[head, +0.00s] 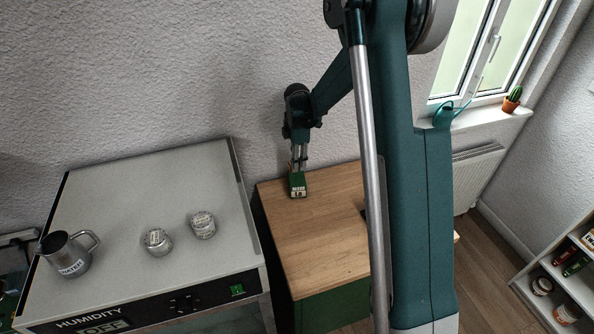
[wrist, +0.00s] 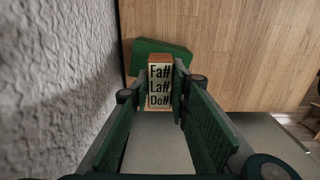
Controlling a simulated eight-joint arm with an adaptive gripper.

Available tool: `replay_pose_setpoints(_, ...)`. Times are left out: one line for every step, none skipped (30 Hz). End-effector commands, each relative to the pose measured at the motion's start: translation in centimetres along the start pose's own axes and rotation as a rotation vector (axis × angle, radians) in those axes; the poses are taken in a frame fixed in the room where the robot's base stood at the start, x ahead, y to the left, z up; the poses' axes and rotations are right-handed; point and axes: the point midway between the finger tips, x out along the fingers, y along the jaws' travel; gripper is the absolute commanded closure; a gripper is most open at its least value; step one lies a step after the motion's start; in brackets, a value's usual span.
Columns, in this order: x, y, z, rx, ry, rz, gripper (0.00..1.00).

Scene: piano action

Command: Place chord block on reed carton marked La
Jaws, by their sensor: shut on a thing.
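The chord block (wrist: 160,88), orange-brown with a pale face lettered Fa#, La# and Do#, is between the fingertips of my gripper (wrist: 161,92) in the wrist view. My gripper (head: 298,163) is shut on it and points down near the wall in the head view. A green carton (wrist: 148,47) lies just beyond the block in the wrist view. In the head view the green carton (head: 297,181) with a white label is right below the fingers; the small label is hard to read. I cannot tell whether the block touches the carton. The fingers mostly hide the block in the head view.
The carton stands at the back left corner of a wooden top (head: 318,235), close to the wall. The rest of that top looks mostly clear. A grey humidity cabinet (head: 130,205) at left bears a metal jug (head: 68,255) and two small jars (head: 157,241).

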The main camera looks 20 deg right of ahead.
Motion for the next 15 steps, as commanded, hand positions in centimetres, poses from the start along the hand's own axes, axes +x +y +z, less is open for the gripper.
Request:
replay_pose_setpoints(0.28, 0.02, 0.00, 0.000, 0.000, 0.000, 0.93)
replay_pose_setpoints(0.41, 0.02, 0.00, 0.000, 0.000, 0.000, 0.93)
replay_pose_setpoints(0.53, 0.01, 0.00, 0.000, 0.000, 0.000, 0.93)
replay_pose_setpoints(0.58, 0.01, 0.00, 0.000, 0.000, 0.000, 0.93)
replay_pose_setpoints(0.61, 0.00, 0.00, 0.000, 0.000, 0.000, 0.93)
replay_pose_setpoints(0.62, 0.00, 0.00, 0.000, 0.000, 0.000, 0.93)
replay_pose_setpoints(0.62, 0.00, 0.00, 0.000, 0.000, 0.000, 0.93)
replay_pose_setpoints(0.62, 0.00, 0.00, 0.000, 0.000, 0.000, 0.93)
replay_pose_setpoints(0.62, 0.00, 0.00, 0.000, 0.000, 0.000, 0.93)
replay_pose_setpoints(0.62, 0.00, 0.00, 0.000, 0.000, 0.000, 0.93)
replay_pose_setpoints(0.62, 0.00, 0.00, 0.000, 0.000, 0.000, 0.93)
replay_pose_setpoints(0.63, 0.00, 0.00, 0.000, 0.000, 0.000, 0.93)
replay_pose_setpoints(0.66, 0.00, 0.00, 0.000, 0.000, 0.000, 0.93)
replay_pose_setpoints(0.72, 0.00, 0.00, 0.000, 0.000, 0.000, 0.93)
replay_pose_setpoints(0.86, 0.00, 0.00, 0.000, 0.000, 0.000, 0.93)
